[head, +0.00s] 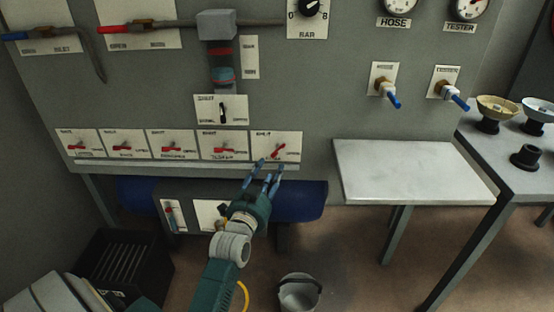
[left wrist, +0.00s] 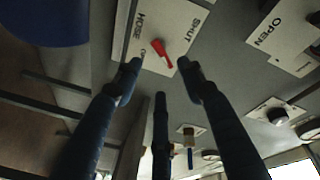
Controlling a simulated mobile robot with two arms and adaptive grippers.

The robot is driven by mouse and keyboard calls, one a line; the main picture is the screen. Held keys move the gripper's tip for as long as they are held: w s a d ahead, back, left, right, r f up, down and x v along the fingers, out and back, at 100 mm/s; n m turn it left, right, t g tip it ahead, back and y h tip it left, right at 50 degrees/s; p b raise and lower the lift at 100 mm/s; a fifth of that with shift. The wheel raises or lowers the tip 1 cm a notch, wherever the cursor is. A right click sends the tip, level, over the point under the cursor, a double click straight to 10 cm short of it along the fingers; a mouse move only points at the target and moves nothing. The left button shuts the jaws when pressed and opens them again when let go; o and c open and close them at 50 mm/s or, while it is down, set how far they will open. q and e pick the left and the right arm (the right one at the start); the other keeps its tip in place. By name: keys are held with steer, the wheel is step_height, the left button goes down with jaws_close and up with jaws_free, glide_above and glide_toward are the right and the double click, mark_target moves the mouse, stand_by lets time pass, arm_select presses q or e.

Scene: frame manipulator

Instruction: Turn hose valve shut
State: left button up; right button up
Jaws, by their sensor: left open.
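The hose valve is a small red lever (head: 278,150) on a white plate, the rightmost in a row of similar plates on the grey panel. In the left wrist view the red lever (left wrist: 161,51) is close ahead, on a plate (left wrist: 178,20) marked HOSE and SHUT; other lettering is partly hidden by a finger. My left gripper (head: 269,168) is just below this plate, its blue fingers pointing up at it. In the left wrist view its fingers (left wrist: 158,76) are spread and empty, with the lever beyond the tips, apparently not touched. My right gripper is not in view.
A ledge (head: 190,166) runs under the row of plates, with a blue tank (head: 310,200) below. Blue-handled taps (head: 390,96) are on the panel to the right, above a white table (head: 410,170). A bucket (head: 298,293) and dark crate (head: 122,265) stand on the floor.

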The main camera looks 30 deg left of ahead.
mark_target(278, 153)
arm_select(q)
steer(key=b+x, duration=0.1)
steer(key=x, duration=0.7)
steer(key=shift+w+a, duration=0.15)
steer(key=shift+w, duration=0.1)
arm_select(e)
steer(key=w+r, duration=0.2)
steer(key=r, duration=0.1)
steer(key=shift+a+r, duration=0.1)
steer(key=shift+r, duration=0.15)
arm_select(q)
jaws_close()
